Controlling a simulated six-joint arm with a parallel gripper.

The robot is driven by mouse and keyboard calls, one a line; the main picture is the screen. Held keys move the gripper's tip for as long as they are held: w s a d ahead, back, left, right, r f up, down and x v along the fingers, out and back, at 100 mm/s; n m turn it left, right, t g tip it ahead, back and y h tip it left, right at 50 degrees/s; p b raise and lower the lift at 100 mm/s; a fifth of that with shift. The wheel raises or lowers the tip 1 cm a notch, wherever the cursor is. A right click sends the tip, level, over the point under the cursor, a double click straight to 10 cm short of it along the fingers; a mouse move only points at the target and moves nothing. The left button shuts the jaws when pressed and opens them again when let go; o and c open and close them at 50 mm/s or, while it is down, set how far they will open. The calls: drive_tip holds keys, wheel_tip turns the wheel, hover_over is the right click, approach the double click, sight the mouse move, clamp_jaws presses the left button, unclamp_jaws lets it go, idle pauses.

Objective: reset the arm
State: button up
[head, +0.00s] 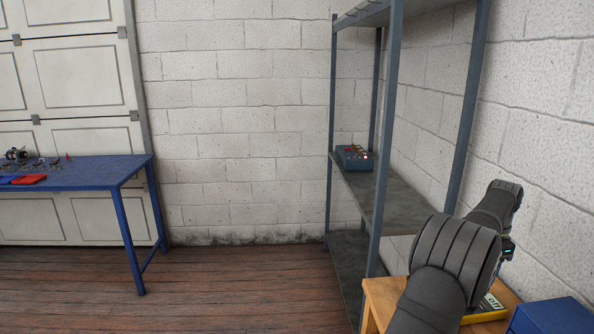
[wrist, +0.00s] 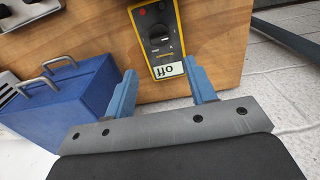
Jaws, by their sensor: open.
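My gripper (wrist: 161,88) shows in the wrist view with its two blue fingers apart and nothing between them. A yellow and black meter (wrist: 157,38) with a dial and a label reading "OFF" lies on a wooden surface (wrist: 220,30), just beyond the fingertips. In the head view my dark arm reaches up at the right and hides most of the meter (head: 489,309). The gripper's fingers are hidden in the head view.
A blue box with metal handles (wrist: 65,100) stands left of the meter in the wrist view. A blue workbench (head: 95,175) with parts stands far left. The wooden floor between is clear.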

wheel_tip(320, 180, down, 9)
drive_tip(key=shift+f, duration=0.2)
idle(0.4)
